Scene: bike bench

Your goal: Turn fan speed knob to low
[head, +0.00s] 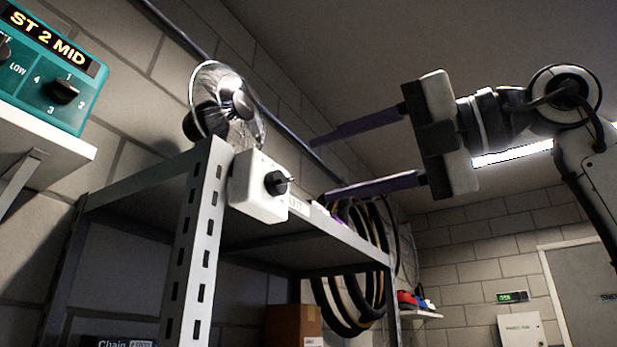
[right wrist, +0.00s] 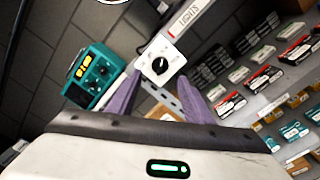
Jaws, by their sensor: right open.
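A white box (head: 257,187) with a black round knob (head: 277,182) is at the front corner of a metal shelf. A shiny fan-like device (head: 226,102) stands behind it. A teal box (head: 52,68) marked "ST 2 MID" has a black knob (head: 65,91) among numbers, and "LOW" beside another, cut-off knob. No label naming fan speed is readable. My right gripper (head: 319,167) is open and empty, its purple fingers pointing left, apart from the white box. In the right wrist view the white box (right wrist: 150,66) lies ahead between the fingertips. My left gripper is out of view.
The metal shelf upright (head: 195,240) stands below the white box. Hanging tyres (head: 350,290) and a cardboard box (head: 293,325) are behind it. A white ledge (head: 40,140) carries the teal box. Free air lies between the fingers and the white box.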

